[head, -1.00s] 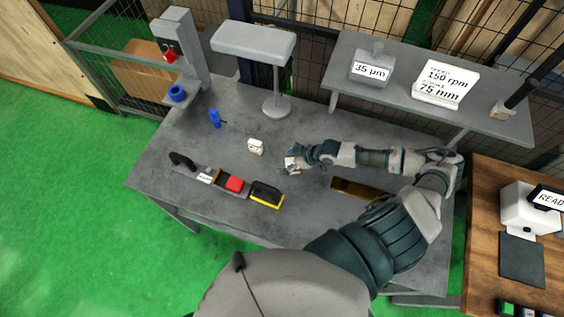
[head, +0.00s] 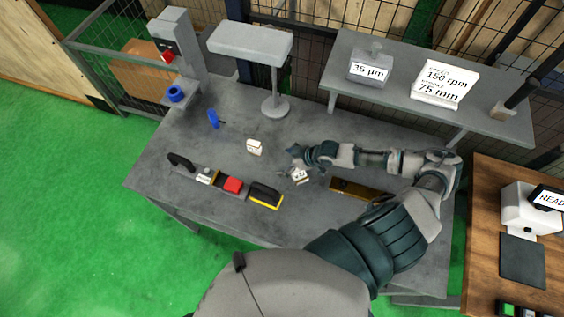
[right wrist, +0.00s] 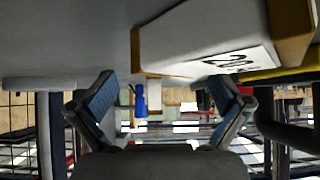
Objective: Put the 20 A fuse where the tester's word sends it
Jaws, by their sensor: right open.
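The 20 A fuse (head: 300,176) lies on the grey bench in the head view, a pale block with a dark-printed white label. In the right wrist view the fuse (right wrist: 205,42) shows large at the upper right, with brass-coloured ends and "20" on its label. My right gripper (head: 292,150) is just behind it in the head view, apart from it. In the right wrist view its two fingers (right wrist: 160,100) are spread with nothing held between them. A white device (head: 530,208) with a partly cut-off "READ" display stands on the wooden table at right. My left gripper is not in view.
A small white block (head: 254,146) stands left of my gripper. A brass-brown bar (head: 350,189) lies right of the fuse. A lamp-like stand (head: 274,108) and a raised shelf (head: 400,100) are behind.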

